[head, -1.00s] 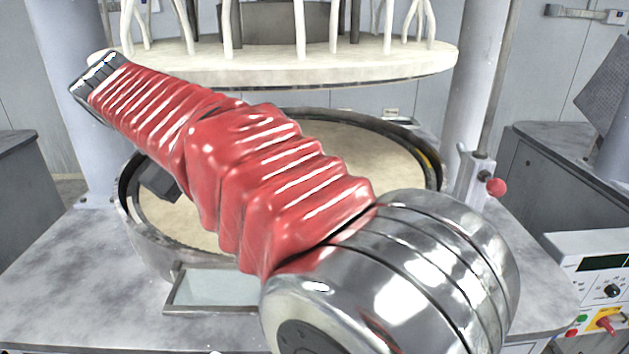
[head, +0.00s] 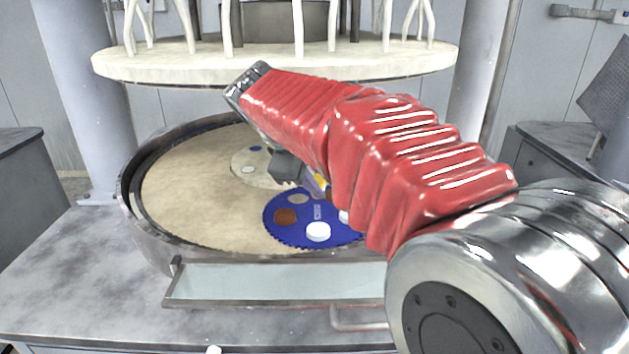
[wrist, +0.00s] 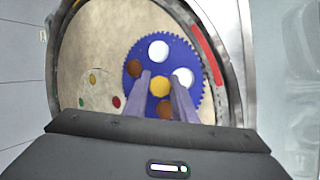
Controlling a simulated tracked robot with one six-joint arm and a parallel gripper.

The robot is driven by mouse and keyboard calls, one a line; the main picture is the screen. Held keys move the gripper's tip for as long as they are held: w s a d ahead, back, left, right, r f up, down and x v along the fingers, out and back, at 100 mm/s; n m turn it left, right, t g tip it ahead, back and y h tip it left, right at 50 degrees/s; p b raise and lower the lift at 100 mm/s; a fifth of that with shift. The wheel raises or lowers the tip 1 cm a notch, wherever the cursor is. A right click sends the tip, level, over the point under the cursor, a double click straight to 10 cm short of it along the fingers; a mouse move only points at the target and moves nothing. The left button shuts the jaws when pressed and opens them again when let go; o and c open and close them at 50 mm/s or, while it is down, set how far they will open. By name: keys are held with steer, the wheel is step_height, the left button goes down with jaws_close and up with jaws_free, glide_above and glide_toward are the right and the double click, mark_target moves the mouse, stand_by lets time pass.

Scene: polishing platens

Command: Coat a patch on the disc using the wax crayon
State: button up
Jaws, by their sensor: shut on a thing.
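A blue toothed disc (head: 296,234) lies on the tan pad and carries white and brown round pieces; it also shows in the wrist view (wrist: 186,53). My gripper (wrist: 161,81) is over this disc, its two grey-purple fingers shut on a yellow piece (wrist: 160,87), seemingly the wax crayon seen end-on. In the head view, a little of the yellow crayon (head: 321,180) shows beside my fingers, above the disc's far edge. Whether its tip touches the disc cannot be told. My arm hides the disc's right side in the head view.
A cream disc (head: 243,168) with small coloured spots lies on the pad (head: 190,190), left of the blue one. The round platen's raised rim (head: 128,205) surrounds both. A pale upper plate (head: 200,66) hangs above. A shallow tray (head: 250,284) sits in front.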

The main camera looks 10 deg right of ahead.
steer(key=shift+f, duration=0.1)
stand_by(0.4)
steer(key=shift+f, duration=2.85)
steer(key=shift+f, duration=0.75)
steer(key=shift+s, duration=0.1)
steer(key=shift+s+a+r, duration=0.1)
steer(key=shift+s+a, duration=0.1)
steer(key=shift+s, duration=0.8)
steer(key=shift+s+a, duration=0.15)
steer(key=shift+s, duration=0.8)
steer(key=shift+w, duration=0.1)
steer(key=shift+w+d, duration=0.2)
steer(key=shift+w, duration=0.75)
steer(key=shift+w+d, duration=0.2)
steer(key=shift+w, duration=0.75)
